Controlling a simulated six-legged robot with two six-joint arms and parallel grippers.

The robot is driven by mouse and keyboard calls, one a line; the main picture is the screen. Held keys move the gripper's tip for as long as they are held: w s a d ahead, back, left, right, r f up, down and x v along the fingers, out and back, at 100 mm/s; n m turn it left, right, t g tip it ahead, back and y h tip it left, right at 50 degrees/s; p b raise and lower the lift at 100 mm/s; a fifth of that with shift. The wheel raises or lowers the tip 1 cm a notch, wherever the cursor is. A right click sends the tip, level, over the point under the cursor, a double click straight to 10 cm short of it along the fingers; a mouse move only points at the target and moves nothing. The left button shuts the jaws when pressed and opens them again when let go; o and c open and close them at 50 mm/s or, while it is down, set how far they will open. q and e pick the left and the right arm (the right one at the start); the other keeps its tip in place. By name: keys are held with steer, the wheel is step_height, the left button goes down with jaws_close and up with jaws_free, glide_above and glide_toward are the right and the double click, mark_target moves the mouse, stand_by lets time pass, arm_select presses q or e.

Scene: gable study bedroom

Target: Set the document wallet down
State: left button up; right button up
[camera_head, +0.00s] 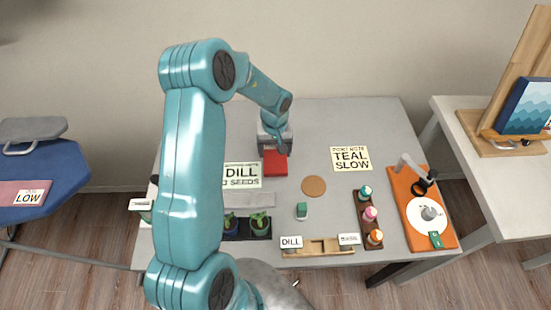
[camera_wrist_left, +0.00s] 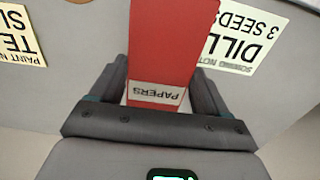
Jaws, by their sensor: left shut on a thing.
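The document wallet (camera_wrist_left: 170,45) is red, with a white label reading PAPERS. In the wrist view it lies between the fingers of my left gripper (camera_wrist_left: 155,95), which is shut on its labelled end. In the head view the wallet (camera_head: 274,163) shows as a red block in front of my left gripper (camera_head: 273,142), over the back middle of the grey table (camera_head: 340,120). I cannot tell whether it touches the tabletop. My right gripper is not in view.
Left of the wallet lies the DILL seeds note (camera_head: 242,176); right are a round cork coaster (camera_head: 313,186) and a TEAL SLOW note (camera_head: 351,159). Potted seedlings (camera_head: 260,224), paint bottles (camera_head: 370,213) and an orange board (camera_head: 443,240) stand nearer the front. The back right is bare.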

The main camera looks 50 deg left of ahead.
mark_target(275, 159)
arm_select(q)
step_height(275, 159, down, 6)
steer(key=shift+w+r, duration=0.1)
steer(key=shift+r, duration=0.05)
steer(key=shift+a, duration=0.1)
steer(key=o, duration=1.1)
